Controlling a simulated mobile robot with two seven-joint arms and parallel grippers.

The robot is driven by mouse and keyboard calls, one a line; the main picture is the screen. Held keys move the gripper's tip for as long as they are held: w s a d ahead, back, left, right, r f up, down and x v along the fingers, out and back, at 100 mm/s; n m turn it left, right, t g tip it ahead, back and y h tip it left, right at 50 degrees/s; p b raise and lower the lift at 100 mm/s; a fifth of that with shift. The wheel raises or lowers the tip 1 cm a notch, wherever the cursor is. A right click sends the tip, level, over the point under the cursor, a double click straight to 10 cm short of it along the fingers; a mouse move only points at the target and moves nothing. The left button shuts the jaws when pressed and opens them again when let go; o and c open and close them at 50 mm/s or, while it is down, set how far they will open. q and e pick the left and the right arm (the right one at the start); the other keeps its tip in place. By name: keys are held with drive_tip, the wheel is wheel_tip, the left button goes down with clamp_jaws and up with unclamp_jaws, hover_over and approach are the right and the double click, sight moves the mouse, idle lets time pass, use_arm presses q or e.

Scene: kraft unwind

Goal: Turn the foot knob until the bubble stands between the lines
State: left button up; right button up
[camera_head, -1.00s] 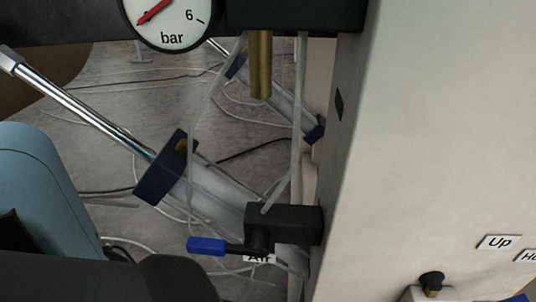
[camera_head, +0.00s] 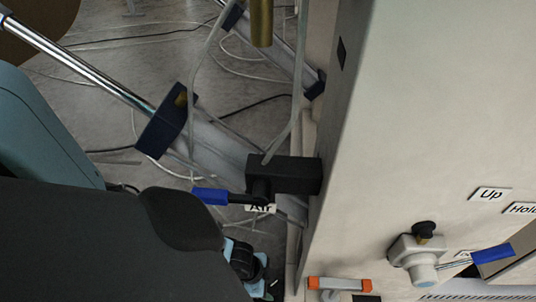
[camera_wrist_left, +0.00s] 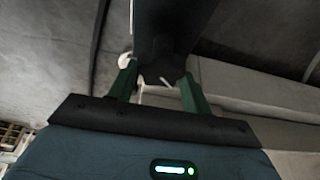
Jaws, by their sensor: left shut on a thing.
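In the left wrist view, my left gripper (camera_wrist_left: 158,78) has its two green fingers on either side of a dark knob-like piece (camera_wrist_left: 160,65), shut on it. I take this piece to be the foot knob; its lower end is in shadow. In the head view, my dark left arm reaches in from the left to the bottom edge, and its fingers are hidden. A small orange-ended bar (camera_head: 340,284), which looks like the level, lies at the bottom by the pale machine wall. No bubble or lines can be made out. My right gripper is not in view.
The pale machine panel (camera_head: 400,120) fills the right side. A blue-handled lever valve (camera_head: 415,262) sticks out of it. A black air valve with a blue handle (camera_head: 210,196) is left of the panel. Cylinders, hoses and cables cross the floor behind.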

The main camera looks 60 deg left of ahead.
use_arm(q)
drive_tip(key=shift+m, duration=0.5)
drive_tip(key=o, duration=0.9)
drive_tip(key=shift+o, duration=0.4)
drive_tip(key=p+v, duration=0.4)
drive_tip(key=v, duration=0.3)
drive_tip(key=shift+a+r, duration=0.2)
drive_tip(key=shift+r, duration=0.15)
